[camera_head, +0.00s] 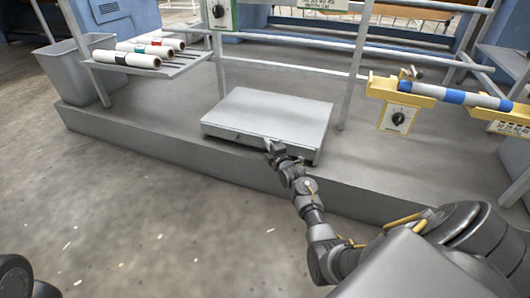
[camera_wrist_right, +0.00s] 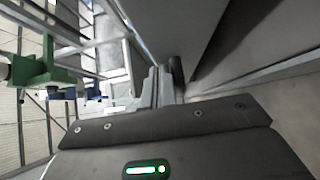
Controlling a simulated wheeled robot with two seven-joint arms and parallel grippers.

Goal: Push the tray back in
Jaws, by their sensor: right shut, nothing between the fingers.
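The tray (camera_head: 268,116) is a flat grey box with a pale top, low on the grey platform in the middle of the head view. Its front face points toward me. My right gripper (camera_head: 270,146) is at the front face, right of its middle, shut with nothing held. It looks close to or touching the face; I cannot tell which. In the right wrist view the fingers (camera_wrist_right: 166,84) show beyond the dark wrist housing, with a large grey surface to their right. My left gripper is not in view.
A rack with several white rolls (camera_head: 138,58) stands at the left beside a grey bin (camera_head: 70,72). Frame posts and rails rise behind the tray. At the right, yellow brackets (camera_head: 384,88) hold a blue-banded roller (camera_head: 455,96). The platform's front edge is a low step; the floor before it is clear.

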